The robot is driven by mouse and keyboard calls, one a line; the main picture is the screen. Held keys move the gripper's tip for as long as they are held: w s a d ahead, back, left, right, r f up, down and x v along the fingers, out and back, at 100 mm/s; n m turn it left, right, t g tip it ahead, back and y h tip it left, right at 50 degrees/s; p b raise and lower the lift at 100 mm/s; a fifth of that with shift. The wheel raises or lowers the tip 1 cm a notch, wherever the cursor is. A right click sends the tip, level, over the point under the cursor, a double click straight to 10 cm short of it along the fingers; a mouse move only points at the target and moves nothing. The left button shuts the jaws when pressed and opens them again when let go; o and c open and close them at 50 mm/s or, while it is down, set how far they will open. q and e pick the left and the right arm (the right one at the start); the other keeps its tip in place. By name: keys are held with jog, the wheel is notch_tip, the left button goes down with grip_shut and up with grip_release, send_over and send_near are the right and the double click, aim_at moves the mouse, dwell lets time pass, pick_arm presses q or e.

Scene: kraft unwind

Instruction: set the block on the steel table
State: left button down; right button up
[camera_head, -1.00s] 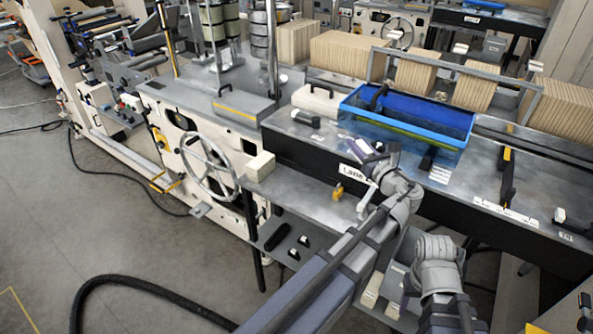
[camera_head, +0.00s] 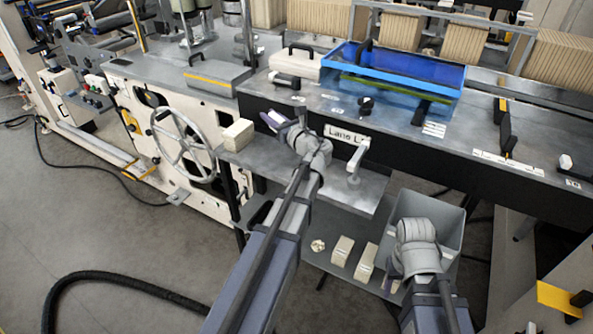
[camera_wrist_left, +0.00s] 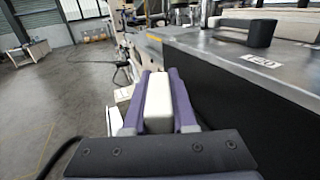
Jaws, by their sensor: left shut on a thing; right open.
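My left gripper (camera_head: 276,121) is shut on a pale block, seen between its two purple fingers in the left wrist view (camera_wrist_left: 158,103). In the head view it is held over the steel table (camera_head: 340,185), near the dark front of the lane; any gap under it cannot be judged. A second cream block (camera_head: 237,134) sits on the table's left end, left of the gripper; it also shows partly in the left wrist view (camera_wrist_left: 123,96). My right gripper (camera_head: 390,284) is open, low beside the grey bin, its fingers mostly hidden by its wrist.
A white crank-like handle (camera_head: 356,160) stands on the table to the right. A handwheel (camera_head: 184,145) is on the left. A blue tray (camera_head: 395,78) lies on the lane above. Below are pale blocks (camera_head: 342,250) on a lower shelf and a grey bin (camera_head: 455,215).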

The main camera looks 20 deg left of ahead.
pick_arm(q)
jog(key=shift+f+b, duration=5)
jog(key=shift+f, duration=0.1)
jog(key=c, duration=0.7)
grip_release()
jog(key=shift+s+d+r, duration=0.1)
jog(key=shift+d+r, duration=0.1)
jog(key=v, duration=0.7)
jog(key=shift+d, duration=0.1)
